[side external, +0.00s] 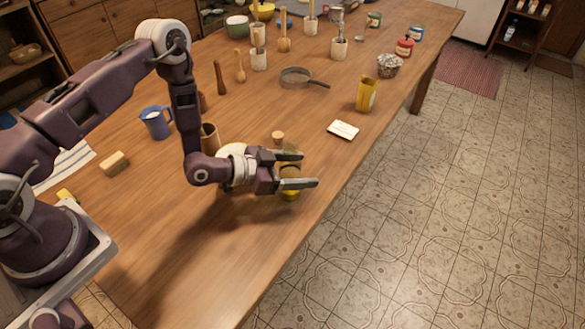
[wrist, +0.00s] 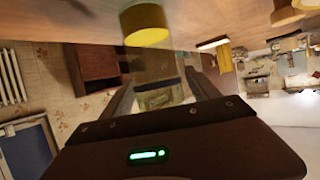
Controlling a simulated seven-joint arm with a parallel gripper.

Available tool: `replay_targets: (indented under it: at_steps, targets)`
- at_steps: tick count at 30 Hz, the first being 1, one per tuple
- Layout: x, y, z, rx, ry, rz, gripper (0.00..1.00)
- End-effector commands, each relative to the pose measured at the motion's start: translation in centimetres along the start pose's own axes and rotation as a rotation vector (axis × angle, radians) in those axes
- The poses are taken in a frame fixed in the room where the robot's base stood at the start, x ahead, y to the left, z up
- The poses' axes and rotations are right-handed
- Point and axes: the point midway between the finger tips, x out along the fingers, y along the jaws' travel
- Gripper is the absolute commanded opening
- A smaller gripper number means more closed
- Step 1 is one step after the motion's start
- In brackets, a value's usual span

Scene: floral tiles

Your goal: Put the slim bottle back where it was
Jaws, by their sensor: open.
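A yellow-olive, glassy bottle (side external: 290,188) stands on the table near its front edge. It may be the slim bottle, but my gripper partly covers it. My gripper (side external: 303,168) is level and low over the table, with its fingers open on either side of the bottle. In the wrist view, a see-through body (wrist: 152,68) with a yellow part (wrist: 145,27) shows between and beyond the open fingers (wrist: 158,85). Contact between the fingers and the bottle cannot be told.
A small cork-coloured piece (side external: 278,136) lies behind my gripper. A white card (side external: 342,130) and a yellow tin (side external: 366,95) are to the right. A blue jug (side external: 156,122) and brown cup (side external: 210,138) are left.

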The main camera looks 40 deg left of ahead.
Motion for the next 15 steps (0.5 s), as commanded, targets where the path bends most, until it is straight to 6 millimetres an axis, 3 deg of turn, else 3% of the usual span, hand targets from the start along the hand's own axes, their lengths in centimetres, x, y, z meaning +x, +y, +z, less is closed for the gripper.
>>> replay_targets:
  at_steps: [15]
  targets:
    - [-10.6, -0.1, 0.1, -0.002, -0.003, -0.002, 0.70]
